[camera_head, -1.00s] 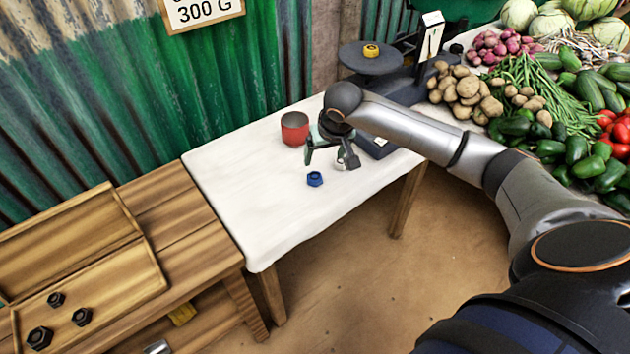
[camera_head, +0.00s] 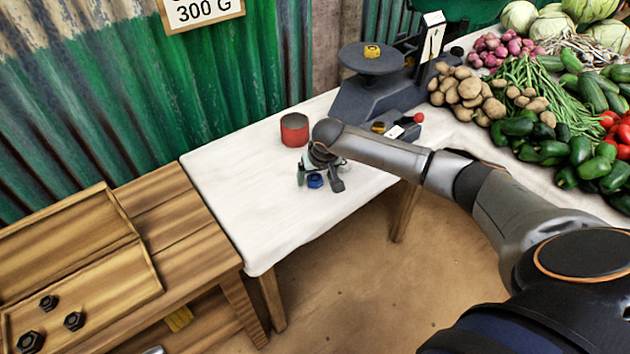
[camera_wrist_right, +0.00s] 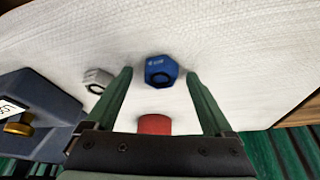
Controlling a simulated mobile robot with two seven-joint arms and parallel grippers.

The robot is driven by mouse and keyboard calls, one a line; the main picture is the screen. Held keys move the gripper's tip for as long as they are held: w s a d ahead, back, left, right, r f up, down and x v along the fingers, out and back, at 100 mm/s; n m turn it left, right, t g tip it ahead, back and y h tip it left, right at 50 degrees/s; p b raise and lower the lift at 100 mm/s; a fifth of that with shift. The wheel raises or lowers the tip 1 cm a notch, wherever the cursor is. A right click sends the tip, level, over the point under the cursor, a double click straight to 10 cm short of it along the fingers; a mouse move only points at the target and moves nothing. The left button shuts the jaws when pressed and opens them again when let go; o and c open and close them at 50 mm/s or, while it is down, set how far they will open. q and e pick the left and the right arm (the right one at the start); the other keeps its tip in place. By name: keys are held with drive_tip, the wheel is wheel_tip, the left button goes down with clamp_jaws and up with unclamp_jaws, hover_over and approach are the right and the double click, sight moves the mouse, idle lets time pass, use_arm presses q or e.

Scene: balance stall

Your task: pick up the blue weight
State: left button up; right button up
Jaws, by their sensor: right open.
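The blue weight (camera_head: 315,181), a small hexagonal block, sits on the white cloth of the table near its front edge. My right gripper (camera_head: 319,184) is open and low over the cloth, with a finger on each side of the blue weight in the head view. In the right wrist view the blue weight (camera_wrist_right: 161,71) shows between the tips of the two green fingers (camera_wrist_right: 160,73), with a gap on either side. Whether the fingers touch the cloth cannot be told. My left gripper is out of view.
A red tin (camera_head: 294,130) stands behind the gripper. A silver weight (camera_wrist_right: 97,80) lies just outside one finger. A dark scale (camera_head: 372,95) and heaped vegetables are at the back right. A wooden tray (camera_head: 100,285) with dark weights is at left. The cloth's left part is clear.

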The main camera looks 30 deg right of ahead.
clamp_jaws()
idle(0.6)
